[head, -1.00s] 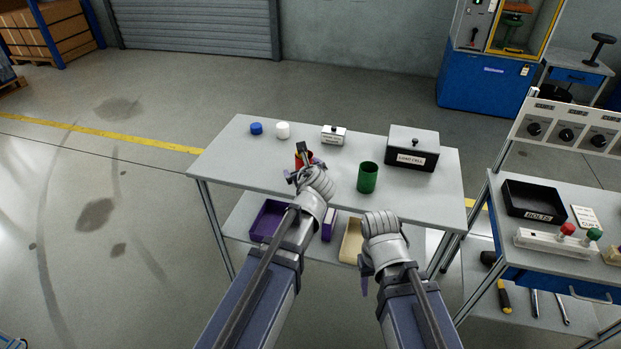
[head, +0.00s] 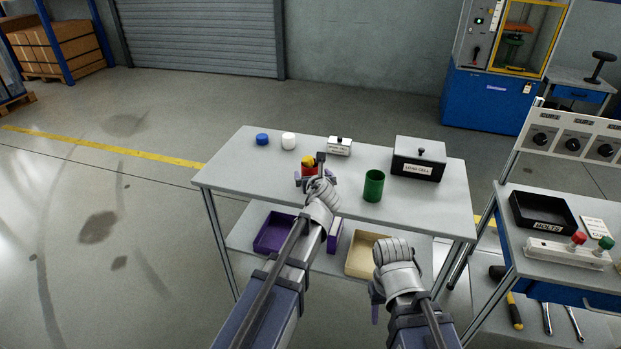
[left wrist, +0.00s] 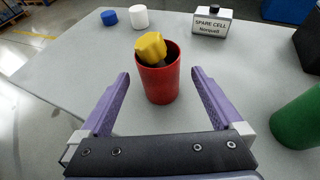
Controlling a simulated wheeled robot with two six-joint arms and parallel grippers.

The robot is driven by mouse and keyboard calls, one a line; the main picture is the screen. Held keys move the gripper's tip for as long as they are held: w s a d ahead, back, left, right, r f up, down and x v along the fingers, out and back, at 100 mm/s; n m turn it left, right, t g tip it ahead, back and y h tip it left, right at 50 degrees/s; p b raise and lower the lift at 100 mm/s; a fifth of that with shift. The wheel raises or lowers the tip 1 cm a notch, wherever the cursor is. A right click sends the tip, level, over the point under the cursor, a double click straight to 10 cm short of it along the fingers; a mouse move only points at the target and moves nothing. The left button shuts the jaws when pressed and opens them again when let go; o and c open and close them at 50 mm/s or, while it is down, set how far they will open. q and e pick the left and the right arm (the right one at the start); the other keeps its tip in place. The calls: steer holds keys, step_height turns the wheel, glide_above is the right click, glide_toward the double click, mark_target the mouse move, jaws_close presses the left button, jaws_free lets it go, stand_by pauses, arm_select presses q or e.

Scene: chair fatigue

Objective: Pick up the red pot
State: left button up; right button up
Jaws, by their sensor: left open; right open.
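The red pot (left wrist: 159,84) stands upright on the grey table (head: 235,172), with a yellow-topped item (left wrist: 150,47) sticking out of it. In the head view the pot (head: 305,171) is partly hidden behind my left gripper (head: 312,176). In the left wrist view my left gripper (left wrist: 158,98) is open, with one purple finger on each side of the pot's near part and a gap on both sides. My right gripper (head: 376,294) is low in front of the table, away from the pot; its fingers are small in view.
A green pot (head: 373,186) stands to the right of the red pot. Blue (head: 262,139) and white (head: 289,141) pieces, a small labelled box (head: 339,147) and a load cell box (head: 418,160) stand behind. Purple (head: 274,233) and beige (head: 366,256) bins sit on the lower shelf.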

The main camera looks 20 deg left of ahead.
mark_target(312, 174)
arm_select(q)
steer(key=b+x, duration=0.1)
steer(key=x, duration=0.3)
steer(key=shift+f+b, duration=0.35)
steer(key=shift+w+a, duration=0.15)
steer(key=shift+w, duration=0.1)
steer(key=shift+s, duration=0.1)
steer(key=shift+c, duration=0.2)
steer(key=c, duration=1.4)
steer(key=shift+r, duration=0.1)
step_height(312, 174, up, 10)
steer(key=p, duration=1)
